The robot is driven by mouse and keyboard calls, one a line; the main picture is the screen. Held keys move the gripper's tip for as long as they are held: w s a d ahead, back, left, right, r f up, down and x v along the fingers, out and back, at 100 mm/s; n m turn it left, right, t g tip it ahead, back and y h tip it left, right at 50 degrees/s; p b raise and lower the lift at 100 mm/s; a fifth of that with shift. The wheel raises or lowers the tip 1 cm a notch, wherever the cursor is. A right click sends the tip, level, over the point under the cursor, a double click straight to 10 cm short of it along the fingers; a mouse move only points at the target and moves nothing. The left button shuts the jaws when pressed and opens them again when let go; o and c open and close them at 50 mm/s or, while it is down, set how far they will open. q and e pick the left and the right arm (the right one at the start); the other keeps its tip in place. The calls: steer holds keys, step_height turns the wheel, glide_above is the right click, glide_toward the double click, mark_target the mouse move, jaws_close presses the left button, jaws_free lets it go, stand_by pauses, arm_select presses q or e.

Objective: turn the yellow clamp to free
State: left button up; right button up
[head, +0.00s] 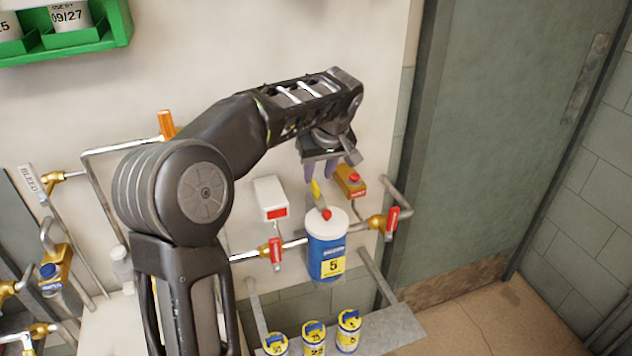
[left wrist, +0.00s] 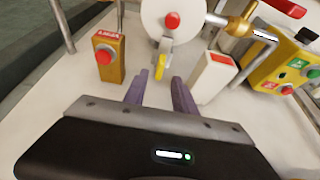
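The yellow clamp (head: 316,189) is a small yellow lever at the top of a white-and-blue canister (head: 327,243). In the left wrist view the clamp (left wrist: 161,61) hangs below the canister's round white top (left wrist: 172,14), which has a red knob. My left gripper (head: 321,177) reaches down from above, just over the clamp. In the left wrist view its purple fingers (left wrist: 159,77) are apart, with the clamp's end in line with the gap between their tips. I cannot tell whether they touch it. My right gripper is not in view.
An orange box with a red button (head: 351,181) and a white box (head: 270,198) flank the clamp closely. A pipe with red-handled valves (head: 276,253) runs behind the canister. Small yellow-labelled cans (head: 348,331) stand below. A grey door (head: 500,140) is at right.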

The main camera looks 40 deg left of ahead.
mark_target(316, 184)
arm_select(q)
steer(key=x, duration=0.5)
jaws_close()
stand_by(0.6)
